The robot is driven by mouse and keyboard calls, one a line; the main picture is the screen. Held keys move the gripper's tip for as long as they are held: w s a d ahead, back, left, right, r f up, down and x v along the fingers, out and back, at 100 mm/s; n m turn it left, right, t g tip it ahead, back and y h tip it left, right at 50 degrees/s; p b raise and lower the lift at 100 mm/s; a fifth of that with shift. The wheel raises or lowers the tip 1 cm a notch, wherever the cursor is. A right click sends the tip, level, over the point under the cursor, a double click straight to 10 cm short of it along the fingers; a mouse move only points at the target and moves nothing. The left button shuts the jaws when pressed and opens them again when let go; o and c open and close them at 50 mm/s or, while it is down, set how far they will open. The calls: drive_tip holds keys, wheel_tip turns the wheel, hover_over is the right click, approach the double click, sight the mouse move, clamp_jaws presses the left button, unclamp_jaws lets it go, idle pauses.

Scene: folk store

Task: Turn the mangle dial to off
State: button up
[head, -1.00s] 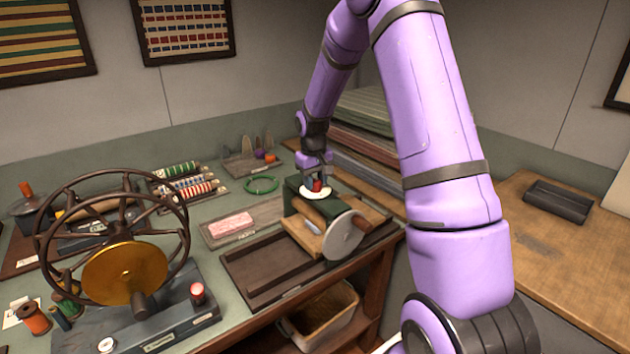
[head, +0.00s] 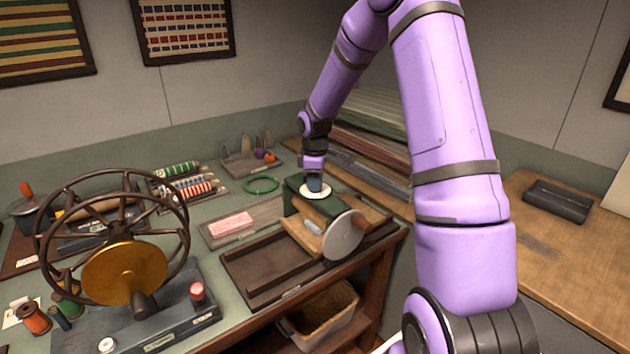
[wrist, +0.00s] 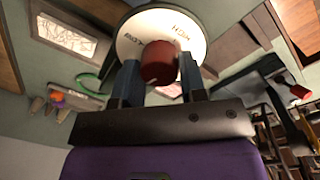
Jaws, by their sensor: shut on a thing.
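The mangle (head: 322,208) is a dark green housing with wooden rollers and a grey disc, standing on the workbench in the head view. On its top is a round white dial plate (head: 304,190). In the wrist view the plate (wrist: 188,22) reads LOW and HIGH; other marks are hidden. The red dial knob (wrist: 159,63) stands in the middle of the plate. My gripper (wrist: 160,80) has its two blue fingers on either side of the knob, shut on it. In the head view my gripper (head: 314,183) points down at the plate and hides the knob.
A spoked wheel with a brass disc (head: 124,273) stands at the left on a dark base with a red button (head: 197,291). A green ring (head: 262,185) and thread spools (head: 187,186) lie behind. A wicker basket (head: 318,318) sits under the bench.

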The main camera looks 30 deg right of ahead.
drive_tip(key=shift+n, duration=0.8)
drive_tip(key=o, duration=0.9)
drive_tip(key=shift+r, duration=0.1)
drive_tip(key=r, duration=1)
drive_tip(key=shift+s+a+r, duration=0.1)
drive_tip(key=shift+s+r, duration=0.1)
drive_tip(key=shift+r, duration=0.1)
drive_tip(key=shift+a+r, duration=0.1)
